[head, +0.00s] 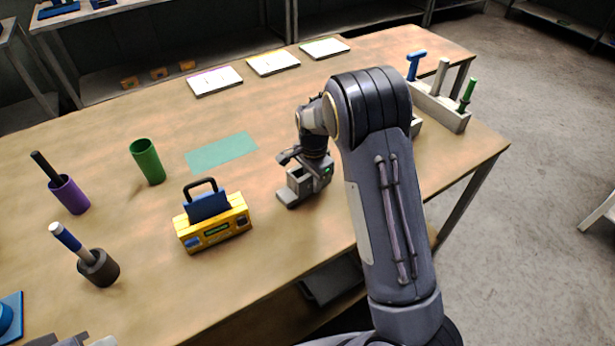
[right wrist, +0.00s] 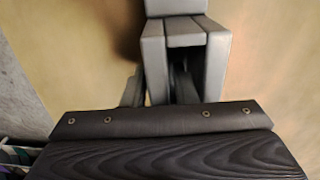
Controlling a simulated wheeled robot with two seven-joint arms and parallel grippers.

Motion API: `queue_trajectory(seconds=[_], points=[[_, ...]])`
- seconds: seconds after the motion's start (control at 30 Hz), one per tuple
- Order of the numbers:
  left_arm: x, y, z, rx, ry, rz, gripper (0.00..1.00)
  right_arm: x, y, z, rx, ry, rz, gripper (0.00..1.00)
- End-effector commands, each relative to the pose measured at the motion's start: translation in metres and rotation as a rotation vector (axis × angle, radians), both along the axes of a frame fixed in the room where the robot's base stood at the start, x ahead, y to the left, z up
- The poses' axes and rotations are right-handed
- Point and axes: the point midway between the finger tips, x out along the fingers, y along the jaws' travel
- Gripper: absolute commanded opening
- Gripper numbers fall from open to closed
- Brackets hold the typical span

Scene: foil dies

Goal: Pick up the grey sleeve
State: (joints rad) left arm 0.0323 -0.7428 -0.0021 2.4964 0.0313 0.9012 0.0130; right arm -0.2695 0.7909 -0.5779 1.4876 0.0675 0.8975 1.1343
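A dark grey sleeve (head: 98,269) stands upright like a cup at the left front of the table, with a blue and white handled tool (head: 67,237) in it. My right gripper (head: 302,168) is far to its right, low over the table, at a small grey box-shaped thing with a green light (head: 297,192). In the right wrist view a grey block with a dark slot (right wrist: 186,55) shows beyond the dark wrist edge. I cannot tell whether the right fingers are open, or whether they touch the grey box.
A yellow box with a blue insert and dark handle (head: 213,229) stands between the sleeve and my right gripper. A purple cup (head: 70,195) and a green cup (head: 147,162) stand behind. A teal mat (head: 222,152) lies bare. A grey rack (head: 440,108) is at right.

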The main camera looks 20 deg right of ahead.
Motion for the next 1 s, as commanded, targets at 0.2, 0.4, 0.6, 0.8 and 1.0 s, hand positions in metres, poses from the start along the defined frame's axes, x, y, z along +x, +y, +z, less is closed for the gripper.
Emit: queue_trajectory(seconds=[0.2,0.4,0.6,0.8,1.0], points=[[0.0,0.0,0.0,0.0,0.0,0.0,0.0,0.0,0.0,0.0,0.0,0.0,0.0,0.07],[0.0,0.0,0.0,0.0,0.0,0.0,0.0,0.0,0.0,0.001,0.0,-0.001,0.0,0.0],[0.0,0.0,0.0,0.0,0.0,0.0,0.0,0.0,0.0,0.001,0.0,-0.002,0.0,0.0],[0.0,0.0,-0.001,0.0,0.0,0.0,0.0,0.001,0.0,0.012,0.0,-0.004,0.0,0.0],[0.0,0.0,-0.005,0.0,0.0,0.0,0.0,-0.007,0.004,0.042,0.002,-0.006,0.003,0.0]])
